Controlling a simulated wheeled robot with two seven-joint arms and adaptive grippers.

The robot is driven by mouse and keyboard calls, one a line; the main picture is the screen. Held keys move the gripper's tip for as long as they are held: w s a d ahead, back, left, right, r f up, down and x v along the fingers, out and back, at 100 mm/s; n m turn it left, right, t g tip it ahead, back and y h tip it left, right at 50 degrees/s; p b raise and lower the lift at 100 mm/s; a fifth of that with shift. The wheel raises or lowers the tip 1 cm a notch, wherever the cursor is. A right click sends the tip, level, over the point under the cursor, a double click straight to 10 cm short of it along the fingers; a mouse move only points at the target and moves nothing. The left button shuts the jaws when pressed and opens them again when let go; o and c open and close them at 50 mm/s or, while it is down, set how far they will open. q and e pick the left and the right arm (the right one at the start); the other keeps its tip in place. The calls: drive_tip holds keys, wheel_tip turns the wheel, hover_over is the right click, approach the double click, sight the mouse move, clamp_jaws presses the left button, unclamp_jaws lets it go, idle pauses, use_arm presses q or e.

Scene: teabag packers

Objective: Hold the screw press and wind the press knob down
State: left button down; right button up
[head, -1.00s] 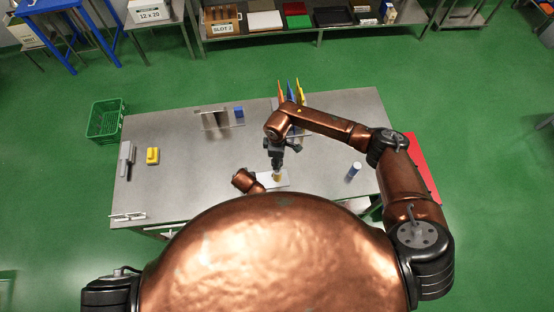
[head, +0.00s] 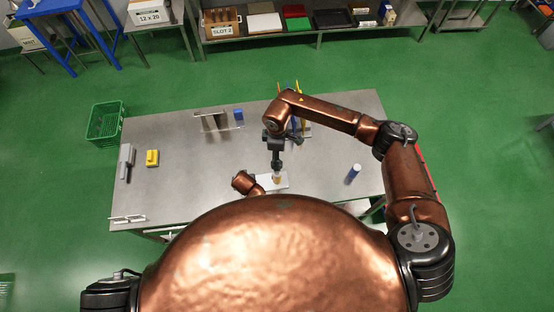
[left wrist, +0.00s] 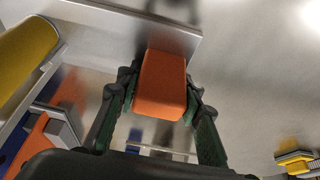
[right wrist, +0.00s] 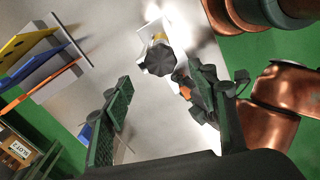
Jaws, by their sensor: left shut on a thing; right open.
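The screw press shows in the head view as a pale base plate (head: 265,181) with a brass part (head: 277,179) near the table's front edge. In the right wrist view its dark lobed knob (right wrist: 158,61) sits over the brass part (right wrist: 159,37). My left gripper (left wrist: 160,98) is shut on an orange block (left wrist: 162,80) beside a steel plate (left wrist: 120,32); a yellow cylinder (left wrist: 24,60) lies left. My right gripper (right wrist: 172,98) is open, pointing down above the press, with the knob ahead of its fingers, apart from them. In the head view its fingertips are hard to make out.
A blue-white cylinder (head: 353,173) stands right of the press. A yellow block (head: 152,158) and a grey item (head: 126,160) lie at left. A steel stand (head: 214,121) and a blue block (head: 239,113) are at the back. The table (head: 185,180) between is clear.

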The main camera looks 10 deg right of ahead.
wheel_tip(320, 180, up, 5)
drive_tip(key=shift+r, duration=0.1)
idle(0.4)
use_arm(q)
drive_tip(key=c, duration=1.2)
unclamp_jaws()
drive_tip(key=shift+c, duration=0.2)
